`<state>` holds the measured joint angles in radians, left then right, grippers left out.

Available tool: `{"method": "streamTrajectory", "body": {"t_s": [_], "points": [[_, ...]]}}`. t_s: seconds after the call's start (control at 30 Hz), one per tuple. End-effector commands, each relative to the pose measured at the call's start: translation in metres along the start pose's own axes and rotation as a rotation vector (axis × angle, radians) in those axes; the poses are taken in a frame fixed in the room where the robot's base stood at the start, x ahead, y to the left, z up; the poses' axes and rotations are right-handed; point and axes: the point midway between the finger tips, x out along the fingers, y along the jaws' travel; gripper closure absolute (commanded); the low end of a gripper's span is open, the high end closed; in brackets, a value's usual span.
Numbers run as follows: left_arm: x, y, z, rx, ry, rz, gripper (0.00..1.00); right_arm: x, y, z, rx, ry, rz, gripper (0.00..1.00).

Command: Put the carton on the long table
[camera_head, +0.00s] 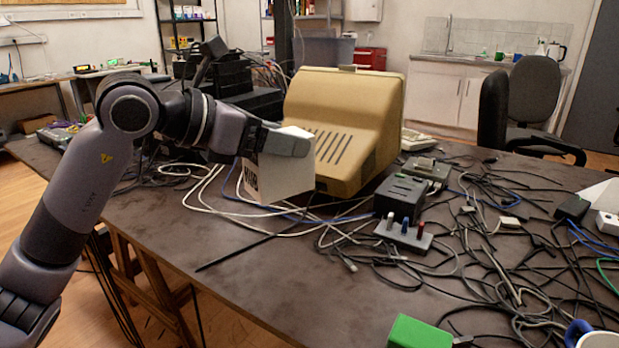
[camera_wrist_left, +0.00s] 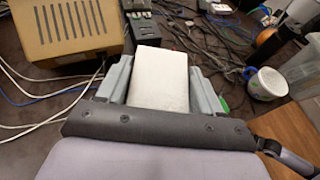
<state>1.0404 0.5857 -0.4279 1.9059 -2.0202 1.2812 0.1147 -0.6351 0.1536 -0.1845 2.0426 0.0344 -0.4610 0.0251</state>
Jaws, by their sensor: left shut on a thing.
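The carton (camera_head: 277,178) is a small white box with dark print on one side. It also shows in the left wrist view (camera_wrist_left: 160,78), between the two fingers. My left gripper (camera_head: 290,143) is shut on the carton near its top. The carton is over the long table (camera_head: 240,243), in front of the beige monitor; I cannot tell whether its bottom touches the tabletop. My right gripper is not in view.
A beige monitor (camera_head: 341,122) stands just behind the carton. Tangled cables (camera_head: 500,255) and small devices (camera_head: 402,195) cover the table's right side. A green box (camera_head: 418,333) and a mug (camera_wrist_left: 267,83) are near the front. The front-left tabletop is mostly clear.

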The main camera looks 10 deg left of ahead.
Motion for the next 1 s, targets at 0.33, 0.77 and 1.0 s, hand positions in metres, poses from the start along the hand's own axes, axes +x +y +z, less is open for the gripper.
{"method": "streamTrajectory", "body": {"t_s": [0.33, 0.77, 1.0], "points": [[0.025, 0.001, -0.059, -0.006, 0.003, 0.008, 0.73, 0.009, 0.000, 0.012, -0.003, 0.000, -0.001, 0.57], [0.058, 0.001, -0.139, -0.003, -0.003, 0.008, 0.73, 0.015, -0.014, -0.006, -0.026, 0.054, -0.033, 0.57], [0.066, 0.001, -0.157, -0.004, -0.001, 0.008, 0.73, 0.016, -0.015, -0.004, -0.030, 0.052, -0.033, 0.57]]}}
